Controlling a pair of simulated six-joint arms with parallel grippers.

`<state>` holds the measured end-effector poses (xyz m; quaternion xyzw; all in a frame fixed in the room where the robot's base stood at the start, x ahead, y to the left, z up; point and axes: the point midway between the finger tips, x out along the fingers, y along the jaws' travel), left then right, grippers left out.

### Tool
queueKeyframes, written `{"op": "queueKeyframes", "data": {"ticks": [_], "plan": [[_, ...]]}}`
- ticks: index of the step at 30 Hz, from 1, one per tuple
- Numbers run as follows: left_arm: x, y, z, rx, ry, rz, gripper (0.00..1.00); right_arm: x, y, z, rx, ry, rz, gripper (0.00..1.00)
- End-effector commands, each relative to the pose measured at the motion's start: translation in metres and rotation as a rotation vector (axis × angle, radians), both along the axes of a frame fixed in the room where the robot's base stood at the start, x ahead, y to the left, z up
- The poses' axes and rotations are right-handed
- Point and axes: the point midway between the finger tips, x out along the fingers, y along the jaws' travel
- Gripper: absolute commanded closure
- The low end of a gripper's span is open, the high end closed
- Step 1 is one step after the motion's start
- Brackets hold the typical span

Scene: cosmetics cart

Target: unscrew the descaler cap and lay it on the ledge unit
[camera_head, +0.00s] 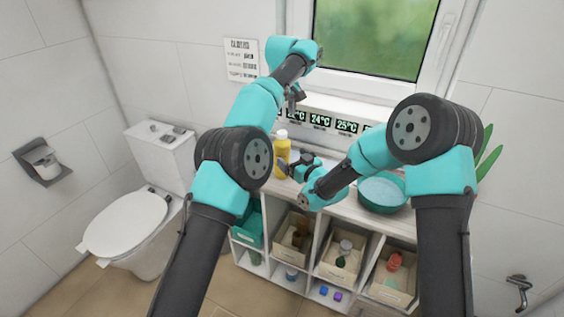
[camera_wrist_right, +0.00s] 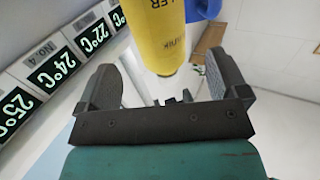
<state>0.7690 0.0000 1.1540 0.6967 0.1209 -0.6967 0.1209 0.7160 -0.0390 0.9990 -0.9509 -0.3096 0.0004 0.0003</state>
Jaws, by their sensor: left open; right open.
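The descaler is a yellow bottle (camera_head: 282,154) with a white cap (camera_head: 282,134), standing upright at the back left of the white ledge unit (camera_head: 341,206). My right gripper (camera_head: 291,166) is open beside the lower part of the bottle. In the right wrist view, the yellow bottle (camera_wrist_right: 160,35) lies ahead of and partly between the open fingers (camera_wrist_right: 163,82); contact is not clear. Its cap is outside that view. My left gripper (camera_head: 292,103) is open and empty, above and slightly right of the cap, in front of the window sill.
A teal basin (camera_head: 381,194) sits on the unit's right part, with a green plant (camera_head: 486,151) beyond. Temperature displays (camera_head: 320,119) line the back. Bins with items fill the cubbies below. A toilet (camera_head: 127,226) stands at left. The unit's top between bottle and basin is partly hidden by my right arm.

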Motion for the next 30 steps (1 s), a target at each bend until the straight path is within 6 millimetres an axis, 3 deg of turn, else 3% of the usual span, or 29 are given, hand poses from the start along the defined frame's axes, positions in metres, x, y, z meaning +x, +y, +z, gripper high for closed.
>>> {"op": "queueKeyframes", "data": {"ticks": [12, 24, 30], "plan": [[0.0, 0.0, 0.0, 0.0, 0.0, 0.0, 0.43, 0.045, 0.034, 0.0, 0.0, 0.0, 0.002, 0.08], [0.0, 0.0, 0.0, 0.0, 0.0, 0.0, 0.43, 0.051, 0.038, 0.0, 0.0, 0.0, 0.001, 0.08], [0.0, 0.0, 0.0, 0.0, 0.0, 0.0, 0.43, 0.051, 0.038, 0.0, 0.0, 0.0, 0.001, 0.26]]}}
